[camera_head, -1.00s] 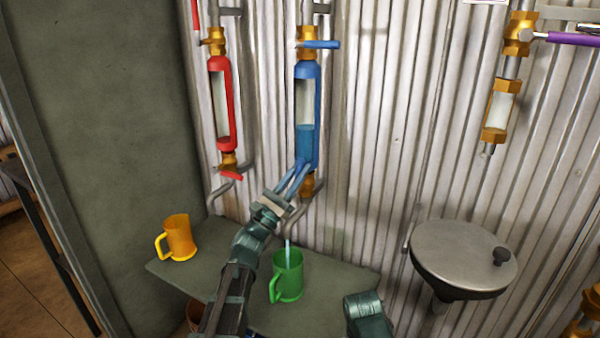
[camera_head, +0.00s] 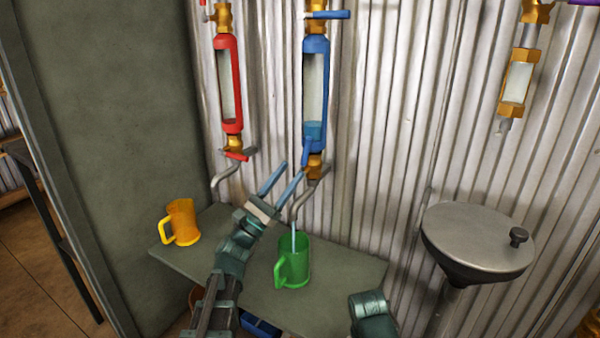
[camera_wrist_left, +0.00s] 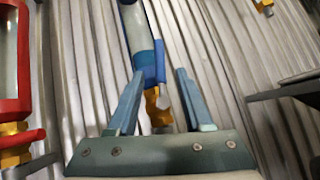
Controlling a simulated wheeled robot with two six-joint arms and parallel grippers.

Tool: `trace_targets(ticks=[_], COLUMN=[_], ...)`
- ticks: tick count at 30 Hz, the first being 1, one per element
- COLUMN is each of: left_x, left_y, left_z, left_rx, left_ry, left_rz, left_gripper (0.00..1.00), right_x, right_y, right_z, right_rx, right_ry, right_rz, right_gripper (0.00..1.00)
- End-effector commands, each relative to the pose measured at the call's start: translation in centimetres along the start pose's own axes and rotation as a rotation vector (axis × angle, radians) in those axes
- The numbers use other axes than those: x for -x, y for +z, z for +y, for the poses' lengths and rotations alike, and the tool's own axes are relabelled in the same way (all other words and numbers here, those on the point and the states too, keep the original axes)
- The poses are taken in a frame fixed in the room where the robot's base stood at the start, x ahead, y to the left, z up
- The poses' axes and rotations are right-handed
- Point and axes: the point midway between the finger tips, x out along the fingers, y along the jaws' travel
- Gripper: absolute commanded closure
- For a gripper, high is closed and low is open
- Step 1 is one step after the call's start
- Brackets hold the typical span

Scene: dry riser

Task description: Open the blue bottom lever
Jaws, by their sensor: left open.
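The blue bottom lever (camera_head: 307,151) stands roughly upright beside the brass valve (camera_head: 315,166) under the blue-framed sight glass (camera_head: 315,80). It also shows in the left wrist view (camera_wrist_left: 160,62). A little blue liquid is at the bottom of the glass. A pale blue stream (camera_head: 294,238) runs from the spout below into the green mug (camera_head: 295,266). My left gripper (camera_head: 291,168) is open and empty, just in front of and below the lever. In the left wrist view the lever lies between the lines of the fingers, apart from them. My right gripper is not visible.
The green mug and an orange mug (camera_head: 182,222) stand on a grey shelf (camera_head: 340,280). A red sight glass (camera_head: 228,85) with a red lever (camera_head: 237,156) hangs to the left. A blue upper lever (camera_head: 328,14) sits above.

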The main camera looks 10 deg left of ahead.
Motion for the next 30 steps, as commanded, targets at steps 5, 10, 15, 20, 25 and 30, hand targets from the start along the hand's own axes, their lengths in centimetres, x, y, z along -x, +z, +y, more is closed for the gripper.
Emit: trace_targets(ticks=[5,10,15,20,25,30], left_x=[3.7,5.4,5.9,5.9,5.9,5.9], left_y=[-0.3,-0.2,0.0,0.0,0.0,0.0], left_z=[-0.2,-0.1,0.0,0.0,0.0,0.0], left_rx=[-0.002,-0.001,0.000,0.000,0.000,0.000], left_ry=[0.001,0.001,0.000,0.000,0.000,0.000], left_rz=[0.001,0.001,0.001,0.001,0.001,0.001], left_gripper=[0.49,0.49,0.49,0.49,0.49,0.49], right_x=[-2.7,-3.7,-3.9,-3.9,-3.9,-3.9], right_y=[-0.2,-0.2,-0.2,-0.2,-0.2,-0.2], right_z=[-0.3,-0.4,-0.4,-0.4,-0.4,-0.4], right_rx=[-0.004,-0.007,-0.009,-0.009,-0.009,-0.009], right_ry=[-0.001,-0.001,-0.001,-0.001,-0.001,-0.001], right_rz=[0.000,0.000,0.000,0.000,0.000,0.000], right_gripper=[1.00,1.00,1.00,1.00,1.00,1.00])
